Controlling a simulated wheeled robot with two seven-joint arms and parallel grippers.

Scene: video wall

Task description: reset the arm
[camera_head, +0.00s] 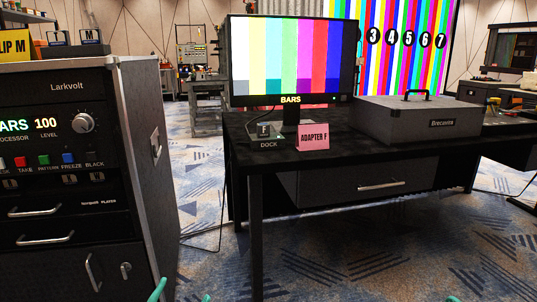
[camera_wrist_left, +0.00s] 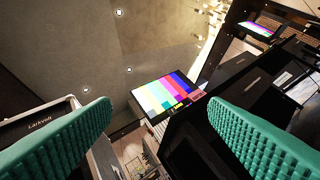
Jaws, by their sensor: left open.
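My left gripper (camera_wrist_left: 160,140) shows in the left wrist view as two green ridged fingers, spread wide with nothing between them. In the head view only green fingertips (camera_head: 180,296) show at the bottom edge, low in front of the rack and desk. Another small bit of green (camera_head: 453,298) shows at the bottom right edge, too little to tell its state. The left wrist view is tilted, with the monitor (camera_wrist_left: 168,92) showing colour bars beyond the fingers.
A black Larkvolt rack (camera_head: 60,185) with knob and buttons stands at left. A dark desk (camera_head: 350,150) holds a colour-bar monitor (camera_head: 292,55), a pink ADAPTER F card (camera_head: 314,137), an F dock (camera_head: 268,130) and a grey case (camera_head: 420,118).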

